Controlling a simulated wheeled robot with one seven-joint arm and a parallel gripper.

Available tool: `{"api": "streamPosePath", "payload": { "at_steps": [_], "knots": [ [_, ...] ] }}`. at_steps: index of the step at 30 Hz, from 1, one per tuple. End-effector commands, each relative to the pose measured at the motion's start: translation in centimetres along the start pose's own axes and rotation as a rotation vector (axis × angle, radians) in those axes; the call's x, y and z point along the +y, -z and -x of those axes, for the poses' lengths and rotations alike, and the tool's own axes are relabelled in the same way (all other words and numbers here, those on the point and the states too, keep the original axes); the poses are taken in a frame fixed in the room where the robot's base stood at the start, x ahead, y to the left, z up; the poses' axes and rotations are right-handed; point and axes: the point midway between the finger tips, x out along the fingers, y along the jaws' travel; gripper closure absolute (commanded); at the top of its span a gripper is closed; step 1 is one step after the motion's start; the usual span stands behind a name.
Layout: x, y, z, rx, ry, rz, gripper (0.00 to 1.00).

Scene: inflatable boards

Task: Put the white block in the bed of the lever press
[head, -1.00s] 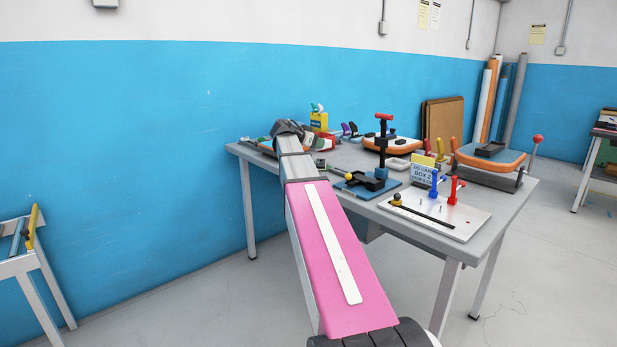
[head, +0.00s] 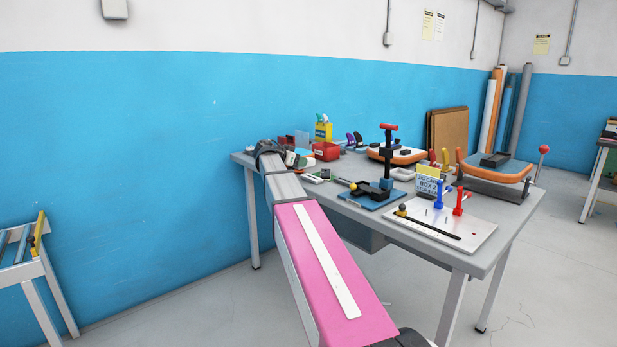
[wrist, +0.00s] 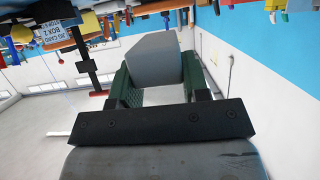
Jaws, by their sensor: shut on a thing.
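My gripper (head: 297,158) is over the back left part of the table in the head view, small and partly hidden by my arm. In the wrist view its two green fingers are shut on the white block (wrist: 152,62), which looks pale grey there. The block is clear of the fittings around it. A press with a blue base (head: 370,197), a dark upright post, a red top handle and a yellow-knobbed lever stands to the right of my gripper. Its black bed (head: 374,189) looks empty. The gripper is apart from it.
A white board (head: 440,228) with red and blue clamps and a black rod lies at the table's front. A sign (head: 429,186) stands behind it. A red bin (head: 326,151) is behind my gripper. An orange-edged fixture (head: 495,170) with a red-knobbed lever is at right.

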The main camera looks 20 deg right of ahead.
Motion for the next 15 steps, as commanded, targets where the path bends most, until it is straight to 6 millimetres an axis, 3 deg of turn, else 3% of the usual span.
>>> {"api": "streamPosePath", "payload": {
  "at_steps": [3, 6, 15],
  "knots": [
    [0.1, -0.4, -2.7, 0.000, -0.002, 0.000, 0.82],
    [0.2, -0.7, -4.3, 0.000, -0.001, 0.000, 0.82],
    [0.4, -1.6, -5.7, 0.000, 0.000, 0.001, 0.82]
  ]
}}
